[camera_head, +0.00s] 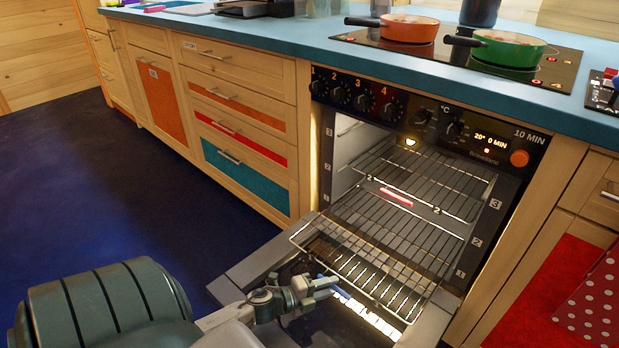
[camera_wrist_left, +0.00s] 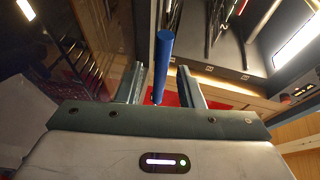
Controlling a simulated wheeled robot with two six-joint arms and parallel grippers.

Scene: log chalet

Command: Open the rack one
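The oven (camera_head: 400,200) has its door (camera_head: 240,275) folded down. The lower wire rack (camera_head: 365,262), beside the "1" marks, juts out over the open door. A blue bar (camera_head: 345,297) shows at its front edge. The upper rack (camera_head: 430,178), labelled 2, sits inside and has a red bar (camera_head: 397,197). My left gripper (camera_head: 325,284) is at the front edge of the lower rack, by the blue bar. In the left wrist view the blue bar (camera_wrist_left: 163,65) lies between the open fingers (camera_wrist_left: 159,78), with gaps on both sides. My right gripper is not in view.
Drawers (camera_head: 235,150) with orange, red and blue fronts stand left of the oven. An orange pan (camera_head: 408,28) and a green pan (camera_head: 508,48) sit on the hob above. A dotted red cloth (camera_head: 595,300) hangs at right. The dark floor (camera_head: 90,180) at left is clear.

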